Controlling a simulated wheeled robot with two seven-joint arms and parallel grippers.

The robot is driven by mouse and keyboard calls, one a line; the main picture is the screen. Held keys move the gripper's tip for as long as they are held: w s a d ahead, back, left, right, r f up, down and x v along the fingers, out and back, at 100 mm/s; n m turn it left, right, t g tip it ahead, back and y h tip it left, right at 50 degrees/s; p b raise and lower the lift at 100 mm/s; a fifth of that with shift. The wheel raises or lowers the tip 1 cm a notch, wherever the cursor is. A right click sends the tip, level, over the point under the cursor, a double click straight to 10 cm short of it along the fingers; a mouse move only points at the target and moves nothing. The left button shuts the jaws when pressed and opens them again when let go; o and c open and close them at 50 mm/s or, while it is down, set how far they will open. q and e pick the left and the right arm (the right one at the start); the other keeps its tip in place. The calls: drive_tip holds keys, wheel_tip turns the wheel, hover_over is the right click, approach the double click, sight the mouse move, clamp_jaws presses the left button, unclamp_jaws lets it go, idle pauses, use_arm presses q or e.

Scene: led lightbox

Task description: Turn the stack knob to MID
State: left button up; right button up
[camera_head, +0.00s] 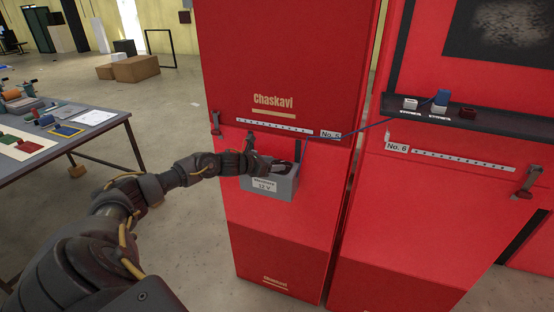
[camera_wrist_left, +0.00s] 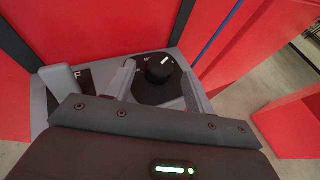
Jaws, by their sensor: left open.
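The stack knob, a black round dial with a white mark (camera_wrist_left: 160,68), sits on top of a grey box (camera_head: 270,188) fixed to the front of the red cabinet marked No. 5. The box carries a label that reads 12 V. My left gripper (camera_wrist_left: 158,84) is open, with one finger on each side of the knob in the left wrist view. I cannot tell whether the fingers touch it. In the head view the left gripper (camera_head: 268,165) is over the box and hides the knob. The position words around the knob are not readable. My right gripper is not in view.
A light grey lever (camera_wrist_left: 60,80) stands on the box left of the knob. A blue cable (camera_head: 350,132) runs from the box area to a dark shelf (camera_head: 480,118) on the No. 6 cabinet.

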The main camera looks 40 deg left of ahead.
use_arm(q)
drive_tip(key=shift+x, duration=1.15)
drive_tip(key=shift+c, duration=0.3)
drive_tip(key=c, duration=0.9)
